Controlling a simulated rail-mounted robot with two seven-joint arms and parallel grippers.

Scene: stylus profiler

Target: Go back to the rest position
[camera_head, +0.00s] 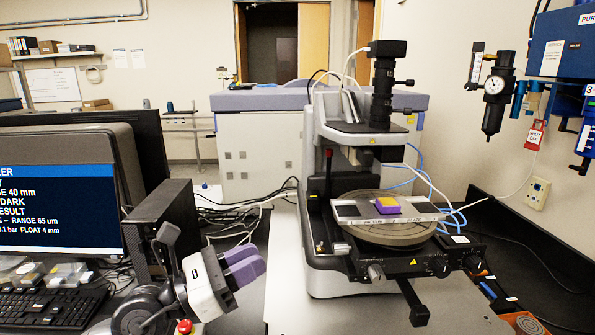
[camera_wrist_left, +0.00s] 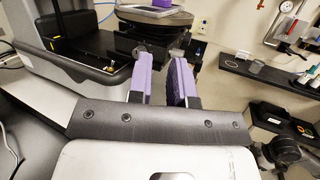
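My left gripper (camera_head: 250,265) reaches in from the lower left in the head view. Its purple fingers are left of the stylus profiler (camera_head: 325,250) and apart from it. In the left wrist view the two fingers of the left gripper (camera_wrist_left: 162,82) stand apart with nothing between them. The profiler has a round grey stage (camera_head: 375,235) bearing a dark and light plate. A purple block with a yellow top (camera_head: 387,206) sits on that plate. The purple block also shows at the top of the left wrist view (camera_wrist_left: 168,3). My right gripper is not in view.
A monitor (camera_head: 60,208) and keyboard (camera_head: 52,308) stand at the left, with a dark box (camera_head: 165,215) beside my left arm. Cables run behind the gripper. A gauge regulator (camera_head: 495,88) hangs on the right wall. The pale tabletop (camera_head: 290,290) left of the profiler is clear.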

